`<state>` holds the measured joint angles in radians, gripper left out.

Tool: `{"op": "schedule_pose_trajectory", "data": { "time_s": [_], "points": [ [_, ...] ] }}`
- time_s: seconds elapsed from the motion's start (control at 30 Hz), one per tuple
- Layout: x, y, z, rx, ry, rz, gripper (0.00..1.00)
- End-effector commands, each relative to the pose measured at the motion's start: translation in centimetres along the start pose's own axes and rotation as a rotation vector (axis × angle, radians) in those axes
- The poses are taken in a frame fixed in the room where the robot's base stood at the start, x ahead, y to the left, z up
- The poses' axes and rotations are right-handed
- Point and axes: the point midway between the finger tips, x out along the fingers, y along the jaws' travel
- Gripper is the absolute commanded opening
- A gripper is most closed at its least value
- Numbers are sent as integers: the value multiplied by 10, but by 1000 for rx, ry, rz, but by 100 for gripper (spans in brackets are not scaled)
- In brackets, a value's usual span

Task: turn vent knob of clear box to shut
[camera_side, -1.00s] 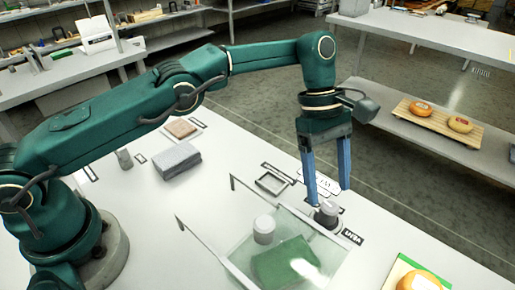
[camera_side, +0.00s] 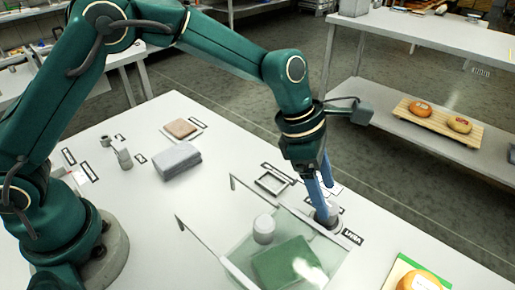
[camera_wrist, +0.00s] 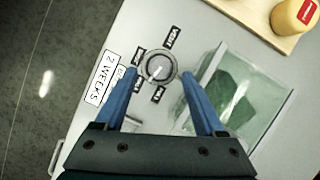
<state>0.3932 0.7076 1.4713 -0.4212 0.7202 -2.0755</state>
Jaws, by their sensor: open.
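The vent knob (camera_wrist: 158,66) is a round grey dial with a pale pointer mark, set beside the clear box (camera_wrist: 283,100). Several small black labels surround it; I cannot read them surely. In the wrist view the pointer slants toward the lower left. My gripper (camera_wrist: 161,73) is open, with one blue finger on each side of the knob; I cannot tell whether they touch it. In the side view my gripper (camera_side: 327,213) is down at the knob and partly hides it. The clear box (camera_side: 203,237) holds a green block (camera_side: 285,262) and a white cylinder (camera_side: 264,229).
A grey block (camera_side: 180,160) and a brown slab (camera_side: 180,128) lie farther back on the white table. A small square frame (camera_side: 272,181) lies behind the box. A "2 WEEKS" card (camera_wrist: 101,78) lies near the knob.

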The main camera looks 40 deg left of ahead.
Motion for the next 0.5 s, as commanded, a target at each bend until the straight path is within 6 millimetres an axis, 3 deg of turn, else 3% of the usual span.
{"op": "schedule_pose_trajectory", "data": {
  "time_s": [0.3, 0.5],
  "points": [
    [38, -1, 0, 3, 2, -4, 72],
    [45, 0, 0, 3, -1, -2, 72]
  ]
}}
